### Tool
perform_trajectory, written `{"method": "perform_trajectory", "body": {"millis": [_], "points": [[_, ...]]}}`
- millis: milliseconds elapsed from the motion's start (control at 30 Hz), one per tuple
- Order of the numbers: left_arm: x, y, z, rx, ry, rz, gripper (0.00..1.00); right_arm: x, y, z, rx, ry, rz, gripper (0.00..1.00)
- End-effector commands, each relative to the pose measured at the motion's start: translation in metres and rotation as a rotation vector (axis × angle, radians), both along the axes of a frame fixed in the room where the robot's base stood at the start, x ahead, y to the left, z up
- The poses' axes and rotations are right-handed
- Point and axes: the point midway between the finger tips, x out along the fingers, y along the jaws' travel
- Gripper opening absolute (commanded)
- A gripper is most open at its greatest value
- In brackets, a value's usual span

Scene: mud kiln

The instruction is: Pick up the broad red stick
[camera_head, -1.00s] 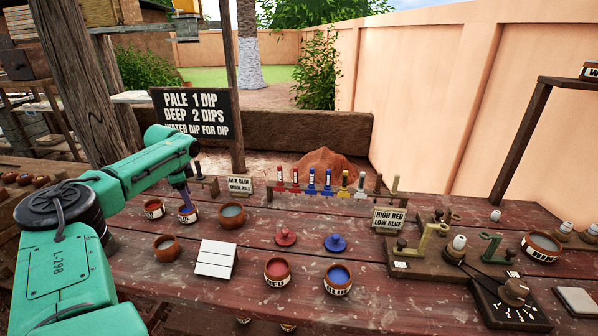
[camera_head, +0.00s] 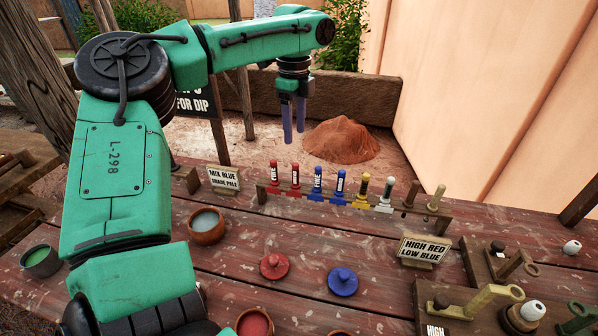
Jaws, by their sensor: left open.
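A row of colored sticks stands upright in a wooden rack (camera_head: 440,212) behind the middle of the table. Two are red: the left red stick (camera_head: 274,172) and the right red stick (camera_head: 295,178). Both carry pale labels too small to read, so I cannot tell which is the broad one. My left gripper (camera_head: 294,134) points down above and behind the rack's left end, near the two red sticks. Its two bluish fingers are apart with nothing between them, and it touches no stick. My right gripper is out of view.
Two blue sticks (camera_head: 318,180), a yellow one (camera_head: 362,190) and a white one (camera_head: 386,194) share the rack. A reddish mound (camera_head: 342,138) lies behind. A small sign (camera_head: 222,180) and a bowl (camera_head: 207,226) stand left. Red (camera_head: 274,265) and blue (camera_head: 342,281) lids lie in front.

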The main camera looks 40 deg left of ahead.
Motion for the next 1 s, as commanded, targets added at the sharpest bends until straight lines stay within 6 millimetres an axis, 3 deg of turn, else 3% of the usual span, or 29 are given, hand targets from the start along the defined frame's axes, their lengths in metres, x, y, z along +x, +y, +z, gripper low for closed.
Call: {"method": "perform_trajectory", "body": {"millis": [200, 600, 700, 867, 900, 1000], "points": [[-0.001, 0.001, -0.058, -0.001, 0.005, 0.003, 0.58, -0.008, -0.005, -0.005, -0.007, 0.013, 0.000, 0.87], [0.003, 0.000, -0.124, 0.001, 0.003, 0.004, 0.58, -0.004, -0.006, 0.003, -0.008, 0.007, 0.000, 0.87], [0.004, 0.001, -0.134, 0.000, 0.000, 0.005, 0.58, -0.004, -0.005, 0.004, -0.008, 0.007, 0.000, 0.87], [0.004, 0.000, -0.135, 0.000, -0.002, 0.005, 0.58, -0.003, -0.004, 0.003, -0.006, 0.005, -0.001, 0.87], [0.004, 0.000, -0.135, 0.000, -0.002, 0.005, 0.54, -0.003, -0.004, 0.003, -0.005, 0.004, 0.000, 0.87], [0.004, 0.001, -0.135, 0.000, -0.002, 0.005, 0.16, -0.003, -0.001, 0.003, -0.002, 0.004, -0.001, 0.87]]}}
